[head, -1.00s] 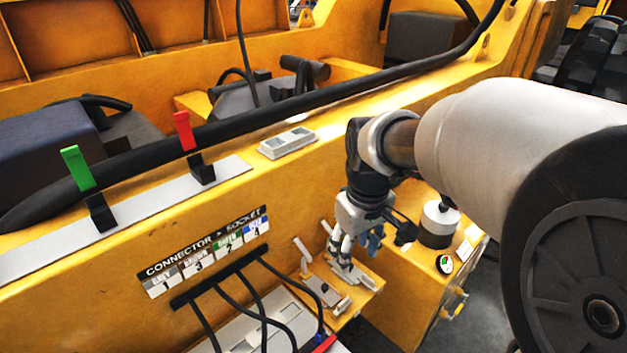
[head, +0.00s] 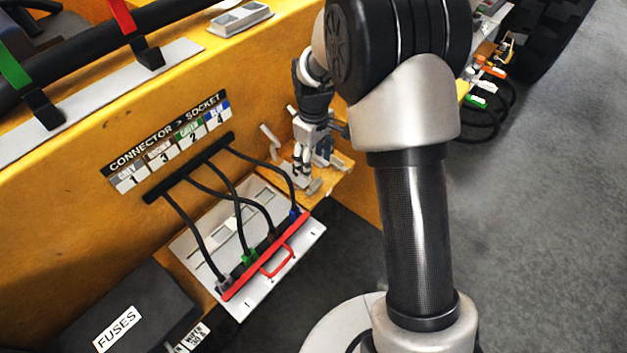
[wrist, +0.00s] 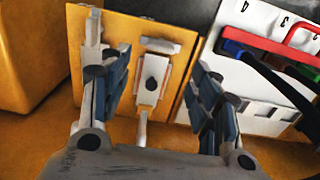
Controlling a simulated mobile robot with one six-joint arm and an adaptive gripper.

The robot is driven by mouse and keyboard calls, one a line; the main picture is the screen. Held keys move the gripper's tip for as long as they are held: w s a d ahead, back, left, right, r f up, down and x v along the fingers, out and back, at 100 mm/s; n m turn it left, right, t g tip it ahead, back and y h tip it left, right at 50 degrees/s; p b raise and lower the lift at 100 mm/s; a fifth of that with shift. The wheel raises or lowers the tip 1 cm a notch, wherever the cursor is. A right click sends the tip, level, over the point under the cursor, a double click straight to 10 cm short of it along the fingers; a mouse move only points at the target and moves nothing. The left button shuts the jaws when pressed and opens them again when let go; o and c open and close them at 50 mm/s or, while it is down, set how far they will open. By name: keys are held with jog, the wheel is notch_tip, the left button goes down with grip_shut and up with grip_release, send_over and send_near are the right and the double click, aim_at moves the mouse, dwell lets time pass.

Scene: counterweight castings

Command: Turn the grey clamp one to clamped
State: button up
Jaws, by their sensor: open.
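Two grey toggle clamps sit on a small yellow shelf (head: 343,170) against the yellow wall. In the wrist view one clamp (wrist: 152,78) shows between my fingers, with its pale lever (wrist: 143,130) reaching toward the wall side. A second clamp (wrist: 92,22) is partly hidden behind the left finger. In the head view a raised grey lever (head: 269,136) stands left of my gripper. I cannot tell which clamp is number one. My gripper (head: 302,166) points down close above the shelf; in the wrist view (wrist: 157,72) it is open and empty, its fingers spread either side of the clamp.
A white socket panel (head: 300,245) with a red handle (head: 277,262) and several black cables lies beside the shelf. A connector label (head: 170,145) is on the wall above. A black fuse box (head: 125,310) stands at lower left. Grey floor is open at right.

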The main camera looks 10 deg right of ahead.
aim_at(315, 186)
notch_tip(315, 186, down, 8)
jog(key=shift+f+b, duration=0.2)
jog(key=shift+b, duration=0.75)
jog(key=c, duration=1)
